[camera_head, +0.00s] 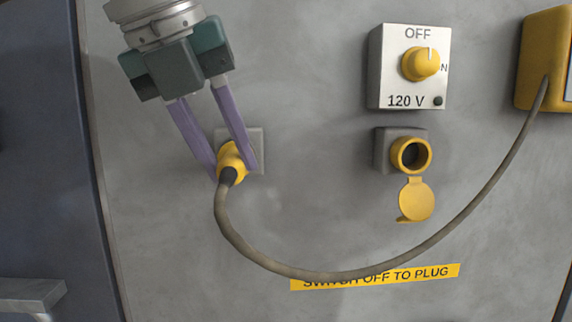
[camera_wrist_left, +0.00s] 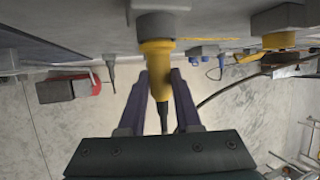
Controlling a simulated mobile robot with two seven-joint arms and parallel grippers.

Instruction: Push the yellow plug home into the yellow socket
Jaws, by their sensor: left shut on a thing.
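The yellow plug (camera_head: 231,158) is between the purple fingers of my left gripper (camera_head: 235,170), which is shut on it. It shows in the wrist view too (camera_wrist_left: 159,72), with its front end against a grey-brown round holder (camera_wrist_left: 162,24). I cannot tell how far it sits in that holder. The yellow socket (camera_head: 411,155) is on a grey block to the right, its round mouth open and empty. Its yellow cap (camera_head: 416,199) hangs open below. My gripper and the plug are well left of the socket. My right gripper is not in view.
A grey cable (camera_head: 335,274) droops from the plug across the wall to a yellow box (camera_head: 544,58) at the right. Above the socket is a switch box (camera_head: 409,66) marked OFF and 120 V. A yellow label (camera_head: 375,277) is below. The wall between plug and socket is clear.

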